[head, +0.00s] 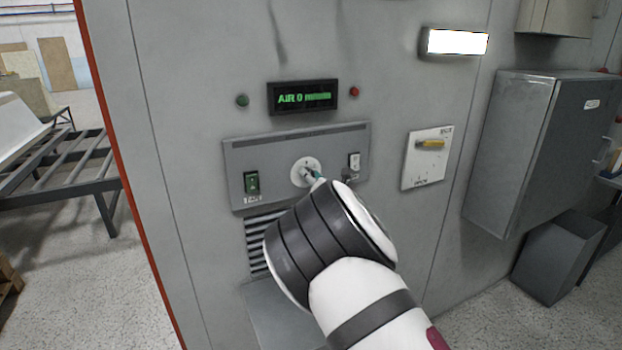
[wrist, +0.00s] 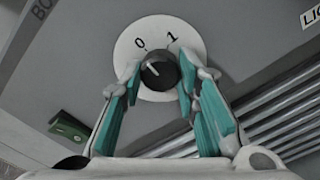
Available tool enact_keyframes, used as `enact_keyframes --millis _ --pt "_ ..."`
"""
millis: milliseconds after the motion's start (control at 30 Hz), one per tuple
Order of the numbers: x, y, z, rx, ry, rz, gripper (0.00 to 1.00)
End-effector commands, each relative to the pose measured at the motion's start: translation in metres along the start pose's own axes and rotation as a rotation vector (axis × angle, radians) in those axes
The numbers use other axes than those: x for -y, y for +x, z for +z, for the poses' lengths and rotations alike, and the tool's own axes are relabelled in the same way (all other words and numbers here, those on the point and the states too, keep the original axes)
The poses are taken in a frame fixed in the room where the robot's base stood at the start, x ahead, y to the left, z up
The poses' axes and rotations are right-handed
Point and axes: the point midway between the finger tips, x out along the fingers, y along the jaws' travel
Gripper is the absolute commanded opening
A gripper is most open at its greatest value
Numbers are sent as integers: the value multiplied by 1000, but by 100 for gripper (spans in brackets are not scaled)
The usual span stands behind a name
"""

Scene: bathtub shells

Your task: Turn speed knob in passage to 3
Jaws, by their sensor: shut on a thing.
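The speed knob (wrist: 158,70) is small, black and round, on a white dial plate (wrist: 133,33). Its white pointer line is angled up and left, toward the 0. The marks 0 and 1 show; the rest of the dial is partly covered by the fingers, and no 3 can be read. My gripper (wrist: 160,75) has its teal-padded fingers on either side of the knob, shut on it. In the head view the dial plate (head: 299,166) shows on the grey panel (head: 280,147), with my gripper (head: 313,175) against it. The display (head: 303,97) above reads "AIR 0".
A green switch (head: 251,182) is left of the dial and a light switch (head: 354,160) is right of it. A white plate with a yellow handle (head: 430,143) is further right. A louvred vent (head: 257,245) lies below. A grey cabinet (head: 535,145) projects at right.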

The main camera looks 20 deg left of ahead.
Motion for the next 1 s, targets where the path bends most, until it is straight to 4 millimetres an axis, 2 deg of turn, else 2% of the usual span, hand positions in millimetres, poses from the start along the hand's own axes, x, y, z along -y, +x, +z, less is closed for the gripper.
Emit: enact_keyframes --millis 367,1000 --pt "0 0 1 2 191 1 1" --pt "2 1 1 2 794 0 1"
